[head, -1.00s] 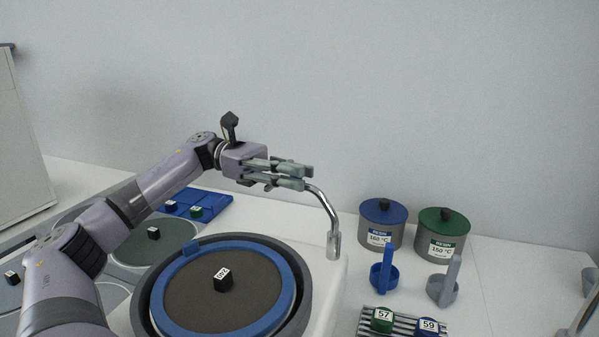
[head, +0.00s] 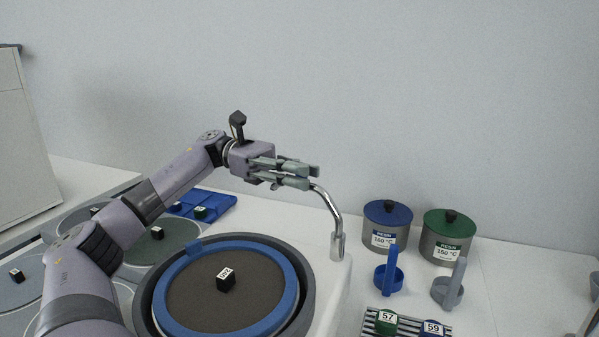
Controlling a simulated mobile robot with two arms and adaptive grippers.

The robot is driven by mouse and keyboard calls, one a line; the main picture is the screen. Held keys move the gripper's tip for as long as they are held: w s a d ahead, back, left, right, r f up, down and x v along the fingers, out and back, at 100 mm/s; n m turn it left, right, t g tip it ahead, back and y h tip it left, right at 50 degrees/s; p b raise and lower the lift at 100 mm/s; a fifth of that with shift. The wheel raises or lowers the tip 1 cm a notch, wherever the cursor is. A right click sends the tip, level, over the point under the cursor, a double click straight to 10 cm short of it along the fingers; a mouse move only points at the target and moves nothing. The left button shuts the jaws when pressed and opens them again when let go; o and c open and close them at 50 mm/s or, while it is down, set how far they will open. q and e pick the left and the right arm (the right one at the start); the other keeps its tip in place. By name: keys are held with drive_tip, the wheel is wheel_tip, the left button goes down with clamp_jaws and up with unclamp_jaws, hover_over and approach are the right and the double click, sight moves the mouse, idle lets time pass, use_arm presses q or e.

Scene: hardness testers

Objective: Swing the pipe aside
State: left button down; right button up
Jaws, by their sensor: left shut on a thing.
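The pipe (head: 334,210) is a bent chrome tube in the head view. It rises from a mount at the right back edge of the grinding machine and curves up to the left. My left gripper (head: 312,177) is shut on the pipe's upper end, above and behind the round disc. The fingers hide the pipe's tip. The disc (head: 190,310) is dark with a blue ring, and a small black labelled block (head: 226,284) sits on it. My right gripper is not in view.
A blue-lidded pot (head: 386,226) and a green-lidded pot (head: 446,237) stand to the right of the pipe. In front of them are a blue cup (head: 389,279), a grey cup (head: 447,292) and a rack (head: 408,331). A blue tray (head: 218,206) lies behind the disc.

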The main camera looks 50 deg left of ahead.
use_arm(q)
drive_tip(key=c, duration=1.9)
unclamp_jaws()
drive_tip(key=shift+r, duration=0.35)
drive_tip(key=shift+o, duration=1.3)
drive_tip(key=shift+s+d, duration=0.15)
drive_tip(key=shift+d, duration=0.2)
drive_tip(key=shift+o, duration=0.8)
drive_tip(key=shift+a+f, duration=0.2)
drive_tip(key=s+a, duration=0.1)
drive_tip(key=a, duration=0.6)
drive_tip(key=shift+s+a, duration=0.2)
